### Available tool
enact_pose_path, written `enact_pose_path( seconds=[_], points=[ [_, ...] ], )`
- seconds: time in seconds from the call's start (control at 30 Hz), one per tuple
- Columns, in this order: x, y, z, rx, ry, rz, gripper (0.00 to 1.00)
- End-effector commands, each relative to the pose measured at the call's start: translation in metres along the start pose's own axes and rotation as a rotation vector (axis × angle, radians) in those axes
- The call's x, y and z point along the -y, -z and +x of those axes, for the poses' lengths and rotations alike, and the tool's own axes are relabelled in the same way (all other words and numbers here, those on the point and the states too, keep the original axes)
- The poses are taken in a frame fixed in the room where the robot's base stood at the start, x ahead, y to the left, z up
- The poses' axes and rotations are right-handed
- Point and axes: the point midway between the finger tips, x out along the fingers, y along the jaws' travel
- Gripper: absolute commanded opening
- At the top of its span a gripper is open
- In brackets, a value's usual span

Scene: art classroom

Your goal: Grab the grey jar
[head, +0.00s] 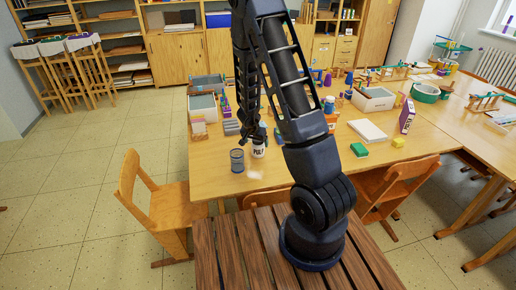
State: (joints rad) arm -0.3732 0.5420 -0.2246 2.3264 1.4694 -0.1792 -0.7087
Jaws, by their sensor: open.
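The grey jar (237,161) stands upright on the wooden table (226,184), near its front left edge. A white bottle with dark lettering (259,149) stands just right of it and a little farther back. My gripper (255,134) points down at the end of my dark arm, above and right of the jar, close to the top of the white bottle. It is open and small in this view. Whether it touches the bottle cannot be told. The jar appears outside the fingers.
Grey trays (203,106) and several small items lie farther back on the left. A wooden chair (153,209) stands left of the table. The table's front left is mostly clear.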

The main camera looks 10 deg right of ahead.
Motion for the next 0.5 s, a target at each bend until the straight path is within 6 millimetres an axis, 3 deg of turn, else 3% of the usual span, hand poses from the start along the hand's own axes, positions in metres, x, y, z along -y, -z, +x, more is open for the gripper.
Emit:
enact_pose_path(
  seconds=[0.5],
  points=[
    [-0.004,0.002,0.039,0.001,-0.001,0.001,0.86]
  ],
)
